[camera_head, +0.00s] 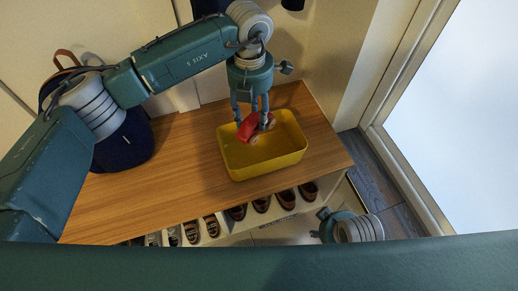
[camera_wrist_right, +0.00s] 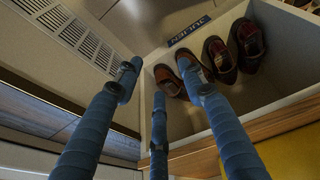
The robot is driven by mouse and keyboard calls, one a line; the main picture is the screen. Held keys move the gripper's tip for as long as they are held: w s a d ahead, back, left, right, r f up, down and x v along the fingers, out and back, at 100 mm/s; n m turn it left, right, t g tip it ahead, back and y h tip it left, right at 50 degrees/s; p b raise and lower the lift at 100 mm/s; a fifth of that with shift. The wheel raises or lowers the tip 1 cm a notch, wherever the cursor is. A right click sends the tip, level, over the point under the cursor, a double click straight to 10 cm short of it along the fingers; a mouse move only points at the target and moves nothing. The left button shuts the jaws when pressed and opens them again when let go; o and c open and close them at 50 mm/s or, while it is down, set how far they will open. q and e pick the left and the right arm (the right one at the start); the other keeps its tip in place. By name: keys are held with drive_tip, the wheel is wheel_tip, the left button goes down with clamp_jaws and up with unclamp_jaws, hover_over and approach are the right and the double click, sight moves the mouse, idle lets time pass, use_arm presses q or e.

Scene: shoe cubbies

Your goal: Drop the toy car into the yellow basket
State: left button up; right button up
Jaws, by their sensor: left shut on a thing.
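The red toy car (camera_head: 247,129) is held in my left gripper (camera_head: 252,115), whose fingers are shut on it. The car hangs tilted over the yellow basket (camera_head: 268,170), inside its rim outline as seen from the head. I cannot tell how far it is above the basket floor. The basket stands upright on the wooden bench top and shows no other thing inside. My right gripper (camera_wrist_right: 158,85) is empty, with its fingers spread apart. It is low in front of the bench, and part of it (camera_head: 328,218) shows in the head view.
The wooden bench (camera_head: 150,195) has shoes in cubbies under its top, and several brown shoes (camera_wrist_right: 220,58) show in the right wrist view. A dark blue bag (camera_head: 125,145) stands at the bench's left. A large bright window (camera_head: 460,100) is at the right.

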use_arm(q)
drive_tip(key=shift+f, duration=0.55)
use_arm(e)
drive_tip(key=shift+r, duration=1.2)
use_arm(q)
drive_tip(key=o, duration=1.3)
wheel_tip(320, 180, up, 12)
